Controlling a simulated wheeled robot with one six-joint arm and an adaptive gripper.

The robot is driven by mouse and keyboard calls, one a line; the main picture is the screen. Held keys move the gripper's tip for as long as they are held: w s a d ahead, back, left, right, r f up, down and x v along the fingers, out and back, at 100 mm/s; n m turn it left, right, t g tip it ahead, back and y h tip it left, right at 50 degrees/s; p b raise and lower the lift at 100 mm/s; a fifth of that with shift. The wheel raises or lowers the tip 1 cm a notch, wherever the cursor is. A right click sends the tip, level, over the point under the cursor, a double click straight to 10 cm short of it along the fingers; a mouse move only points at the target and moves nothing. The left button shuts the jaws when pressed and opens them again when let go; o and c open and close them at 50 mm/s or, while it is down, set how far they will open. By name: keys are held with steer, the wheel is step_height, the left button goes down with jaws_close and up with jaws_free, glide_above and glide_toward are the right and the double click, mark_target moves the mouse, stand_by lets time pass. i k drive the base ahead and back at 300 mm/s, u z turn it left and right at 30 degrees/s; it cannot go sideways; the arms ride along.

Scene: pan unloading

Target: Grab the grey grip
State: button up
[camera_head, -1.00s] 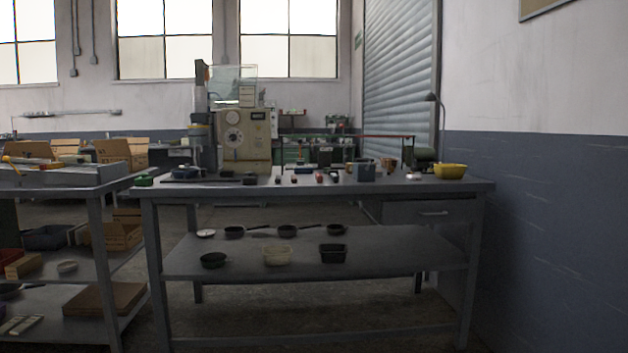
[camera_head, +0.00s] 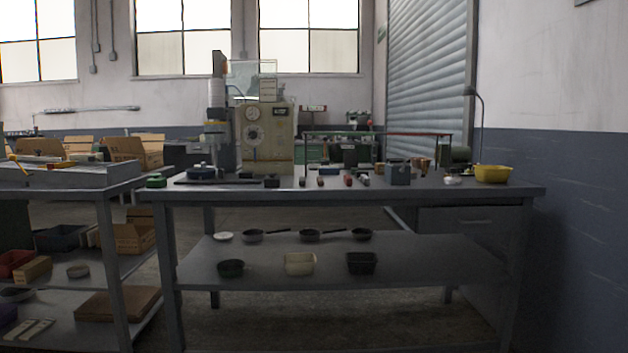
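A row of small grips lies on top of the grey workbench (camera_head: 440,191), right of the beige machine. The rightmost of the row looks like a grey grip (camera_head: 364,180). A red grip (camera_head: 348,180) lies just left of it, and another red one (camera_head: 321,181) and a dark one (camera_head: 304,182) lie further left. They are small at this distance, so their exact shapes are hard to tell. My gripper is not in view.
A blue-grey box (camera_head: 399,174) and a yellow bowl (camera_head: 493,174) stand right of the row. The beige machine (camera_head: 268,140) stands behind left. Pans and tubs sit on the lower shelf (camera_head: 430,255). A second table (camera_head: 70,180) stands left. The near floor is hidden below the frame.

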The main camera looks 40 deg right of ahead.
mark_target(365, 179)
steer(key=u, duration=0.1)
steer(key=i, duration=0.85)
steer(key=z, duration=0.8)
steer(key=i, duration=0.8)
steer(key=z, duration=0.75)
